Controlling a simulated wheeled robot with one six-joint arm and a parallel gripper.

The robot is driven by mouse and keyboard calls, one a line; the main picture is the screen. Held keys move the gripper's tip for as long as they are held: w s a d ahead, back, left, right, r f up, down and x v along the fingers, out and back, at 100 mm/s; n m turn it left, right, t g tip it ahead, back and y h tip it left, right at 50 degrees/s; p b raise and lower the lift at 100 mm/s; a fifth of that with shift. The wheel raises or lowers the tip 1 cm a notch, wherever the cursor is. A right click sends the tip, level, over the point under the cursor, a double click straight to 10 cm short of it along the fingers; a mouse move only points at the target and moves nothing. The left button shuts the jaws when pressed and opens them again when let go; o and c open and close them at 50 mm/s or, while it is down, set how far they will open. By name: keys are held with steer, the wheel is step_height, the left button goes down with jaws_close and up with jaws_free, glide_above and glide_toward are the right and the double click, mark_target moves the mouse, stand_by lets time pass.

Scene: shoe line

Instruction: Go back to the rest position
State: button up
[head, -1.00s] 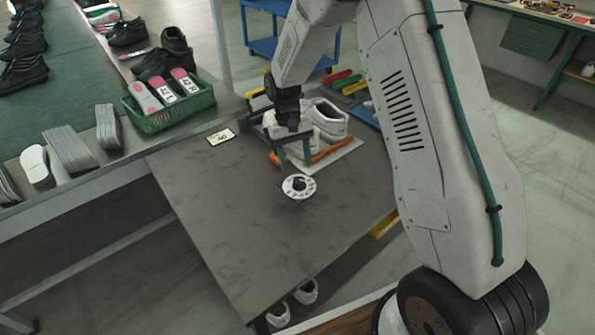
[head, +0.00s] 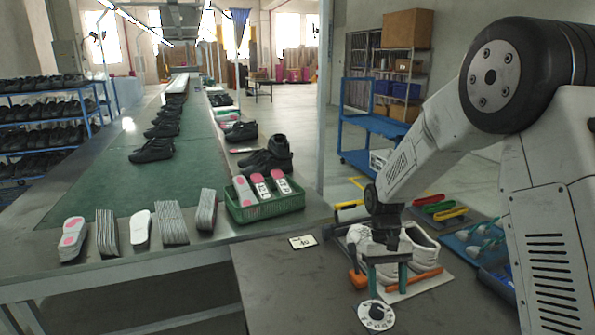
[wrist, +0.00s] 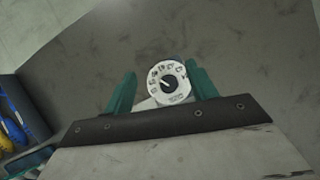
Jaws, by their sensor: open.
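My gripper (head: 387,278) is above the grey side table (head: 275,290), with its two green fingers apart and nothing between them. In the wrist view, my gripper (wrist: 162,90) frames a white round dial (wrist: 187,84) with dark markings, which lies on the table below. The dial (head: 376,315) also shows in the head view, just in front of the fingers and apart from them. A pair of white shoes (head: 425,252) stands on a pale board behind my gripper, partly hidden by it. An orange-handled tool (head: 420,281) lies at the board's front.
A green basket (head: 265,207) holding pink-and-white insoles stands left on the conveyor bench (head: 110,262). A card marked 40 (head: 302,242) lies on the side table. Blue trays (head: 478,245) with coloured tools are at the right. The side table's left front is clear.

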steer(key=s+d+r+t, duration=0.1)
steer(key=s+r+t, duration=0.2)
steer(key=s+r, duration=0.7)
steer(key=s+d+r+t, duration=0.1)
steer(key=s+r+t, duration=0.2)
steer(key=s+r, duration=0.7)
steer(key=s, duration=0.7)
steer(key=shift+s+d+r+m+t, duration=0.3)
steer(key=shift+s+d+r, duration=0.05)
steer(key=shift+d, duration=0.05)
